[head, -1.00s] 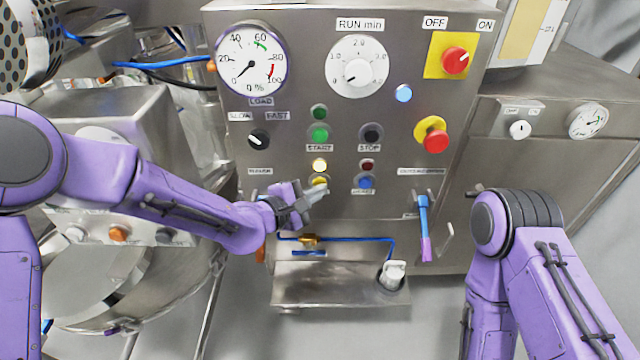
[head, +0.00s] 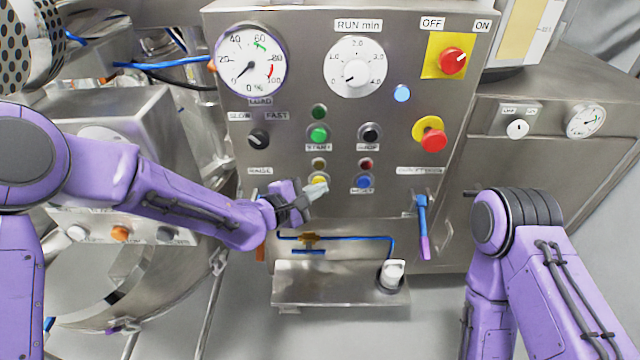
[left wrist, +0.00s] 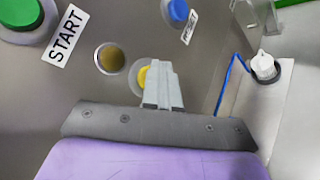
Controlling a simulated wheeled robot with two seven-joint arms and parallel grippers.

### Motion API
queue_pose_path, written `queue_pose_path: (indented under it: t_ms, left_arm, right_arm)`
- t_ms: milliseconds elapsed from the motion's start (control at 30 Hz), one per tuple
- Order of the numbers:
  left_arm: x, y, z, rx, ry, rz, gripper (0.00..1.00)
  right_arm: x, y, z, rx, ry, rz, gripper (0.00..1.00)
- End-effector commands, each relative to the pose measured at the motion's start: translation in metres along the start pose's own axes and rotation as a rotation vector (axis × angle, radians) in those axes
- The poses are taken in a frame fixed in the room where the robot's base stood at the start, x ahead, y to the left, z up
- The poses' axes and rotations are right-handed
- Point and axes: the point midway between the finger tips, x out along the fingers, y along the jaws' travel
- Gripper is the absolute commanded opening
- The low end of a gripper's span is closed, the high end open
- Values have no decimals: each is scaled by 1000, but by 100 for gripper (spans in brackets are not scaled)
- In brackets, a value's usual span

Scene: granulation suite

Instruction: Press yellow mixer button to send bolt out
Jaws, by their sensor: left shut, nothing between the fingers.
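The yellow mixer button (head: 319,180) is low on the steel control panel, left of a blue button. My left gripper (head: 317,189) is shut and empty, its fingertips at the button's lower edge. In the left wrist view the yellow button (left wrist: 143,76) shows partly behind the fingertips (left wrist: 160,68). I cannot tell whether they touch it. The small lamp (head: 319,163) above it is dull amber; it also shows in the left wrist view (left wrist: 110,58). I cannot identify a bolt with certainty. My right gripper is out of view.
Nearby are the green START button (head: 319,134), the blue button (head: 364,182) and a red emergency button (head: 433,140). Below are a brass fitting (head: 309,238) on a blue line and a steel ledge (head: 325,288). A blue-purple handle (head: 423,225) hangs at right.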

Motion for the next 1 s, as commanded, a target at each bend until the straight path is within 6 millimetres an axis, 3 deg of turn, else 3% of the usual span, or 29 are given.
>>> queue_pose_path:
  t_ms: [633, 1000]
  left_arm:
    - [-13, -9, 3, -2, 4, 4, 0]
    - [-37, -27, 23, -3, 1, 1, 0]
  right_arm:
    - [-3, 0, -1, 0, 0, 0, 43]
    - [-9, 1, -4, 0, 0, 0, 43]
